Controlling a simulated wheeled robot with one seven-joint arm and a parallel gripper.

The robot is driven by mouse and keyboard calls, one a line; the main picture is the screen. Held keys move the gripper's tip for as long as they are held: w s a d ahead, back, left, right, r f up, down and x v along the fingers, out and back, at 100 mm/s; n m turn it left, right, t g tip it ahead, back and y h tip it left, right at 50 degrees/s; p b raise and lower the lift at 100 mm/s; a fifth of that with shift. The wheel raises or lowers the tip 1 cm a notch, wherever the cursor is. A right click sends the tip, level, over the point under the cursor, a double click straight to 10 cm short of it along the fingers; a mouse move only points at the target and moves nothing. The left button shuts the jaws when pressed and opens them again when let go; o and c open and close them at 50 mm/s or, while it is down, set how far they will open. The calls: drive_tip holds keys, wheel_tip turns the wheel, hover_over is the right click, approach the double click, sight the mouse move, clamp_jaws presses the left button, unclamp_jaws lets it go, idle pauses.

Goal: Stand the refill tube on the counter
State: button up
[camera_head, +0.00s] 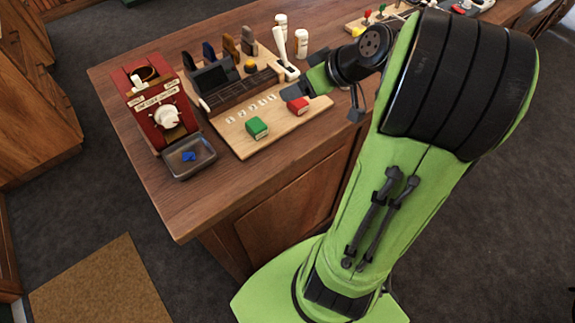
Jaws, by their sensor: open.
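A pale, slender, tilted piece (281,45) stands by the rack, left of the nearer tube. My gripper (355,110) shows small and dark at the end of my arm, over the counter's right side. It is open, with nothing seen between its fingers. The arm hides part of the counter behind it.
A red machine (155,102) and a grey tray (202,166) with a blue piece stand on the left. A marked board (243,148) bears a green block (257,128) and a red block (297,105). The counter's front-left is clear.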

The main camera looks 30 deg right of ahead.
drive_tip(key=s+a+r+g+h, duration=0.15)
drive_tip(key=s+a, duration=0.35)
drive_tip(key=a, duration=0.6)
drive_tip(key=s+a+m+g+h, duration=0.1)
drive_tip(key=s+a, duration=0.3)
drive_tip(key=s, duration=0.8)
drive_tip(key=shift+s+a+f+m, duration=0.2)
drive_tip(key=shift+a+f+m, duration=0.1)
drive_tip(key=shift+m, duration=0.4)
drive_tip(key=shift+g+h, duration=0.25)
drive_tip(key=shift+r+p, duration=2.25)
drive_tip(key=shift+r, duration=0.1)
